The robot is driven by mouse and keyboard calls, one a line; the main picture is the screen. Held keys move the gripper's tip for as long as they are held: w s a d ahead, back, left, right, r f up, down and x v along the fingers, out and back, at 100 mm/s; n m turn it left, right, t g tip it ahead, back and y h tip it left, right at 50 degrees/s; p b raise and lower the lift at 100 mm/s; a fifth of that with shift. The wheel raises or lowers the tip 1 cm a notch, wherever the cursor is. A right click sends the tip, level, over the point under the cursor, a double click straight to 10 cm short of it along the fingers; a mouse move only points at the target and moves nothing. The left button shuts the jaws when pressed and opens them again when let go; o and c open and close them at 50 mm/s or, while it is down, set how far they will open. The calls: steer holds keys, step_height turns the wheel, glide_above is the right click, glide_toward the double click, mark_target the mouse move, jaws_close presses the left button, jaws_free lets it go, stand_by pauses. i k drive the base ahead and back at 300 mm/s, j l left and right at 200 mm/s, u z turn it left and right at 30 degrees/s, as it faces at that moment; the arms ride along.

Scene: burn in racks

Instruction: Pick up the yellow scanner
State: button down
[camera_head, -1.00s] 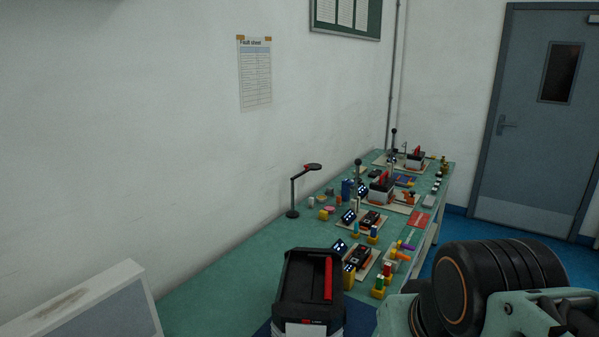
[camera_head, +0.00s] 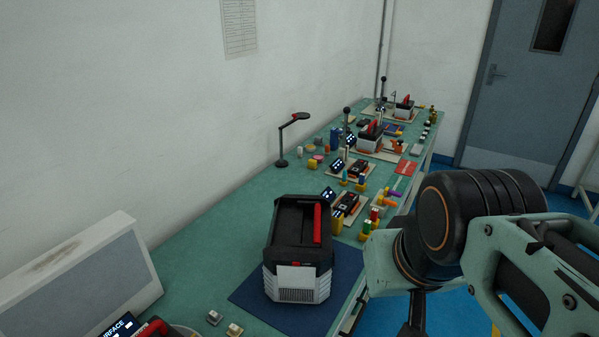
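I cannot pick out a yellow scanner for sure. A small orange item (camera_head: 397,146) stands far along the bench, beside the third station; it is too small to name. Several small yellow pieces, such as a yellow block (camera_head: 338,222), stand in the middle of the bench among coloured cylinders. My arm's green and black links fill the lower right and hide part of the bench's front edge. The fingers of my gripper do not show clearly; a dark part below the links is cut off by the bottom edge.
A long green bench (camera_head: 215,240) runs along the wall. A black and grey case with a red handle (camera_head: 298,250) stands on a blue mat (camera_head: 345,272) in front. A grey panel (camera_head: 75,285) is at left, a black lamp (camera_head: 283,145) behind. Blue floor lies right.

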mark_target(338, 216)
steer(key=i+l+u, duration=0.15)
steer(key=u, duration=0.3)
steer(key=i+l+u, duration=0.1)
steer(key=l+u, duration=0.15)
steer(key=u, duration=0.15)
steer(key=i+l+u, duration=0.15)
steer(key=l, duration=0.25)
steer(key=l+u, duration=0.2)
steer(key=l, duration=0.15)
steer(key=i+l, duration=0.1)
steer(key=l, duration=0.3)
steer(key=i+l, duration=0.1)
steer(key=l, duration=0.3)
steer(key=i+l+u, duration=0.1)
steer(key=l, duration=0.3)
steer(key=i+l, duration=0.1)
steer(key=l, duration=0.3)
steer(key=l+u, duration=0.45)
steer(key=l+z, duration=0.1)
steer(key=z, duration=0.15)
